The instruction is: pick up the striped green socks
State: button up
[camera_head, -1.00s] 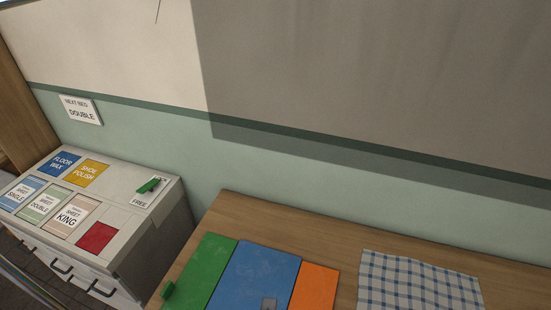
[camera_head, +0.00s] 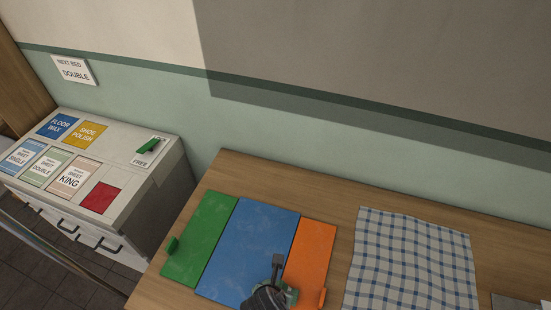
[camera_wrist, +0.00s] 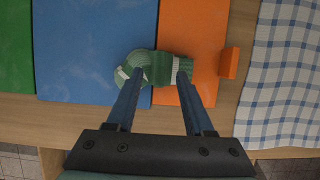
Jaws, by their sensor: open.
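The striped green socks (camera_wrist: 163,66) are a rolled bundle of green knit with a white band. In the wrist view they lie across the seam between a blue panel (camera_wrist: 85,40) and an orange panel (camera_wrist: 190,25). My gripper (camera_wrist: 158,74) is open, with its two fingertips at the left and right sides of the bundle. I cannot tell whether the fingers touch it. In the head view the socks (camera_head: 290,294) show only partly at the bottom edge, beside my dark gripper.
A green panel (camera_head: 200,235) lies left of the blue one on the wooden table (camera_head: 235,170). A small orange block (camera_wrist: 230,62) stands on the orange panel's edge. A checked cloth (camera_head: 415,260) lies to the right. A grey cabinet (camera_head: 130,165) stands at left.

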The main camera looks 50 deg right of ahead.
jog(key=shift+x, duration=0.85)
grip_shut()
jog(key=shift+w, duration=0.1)
dwell(0.7)
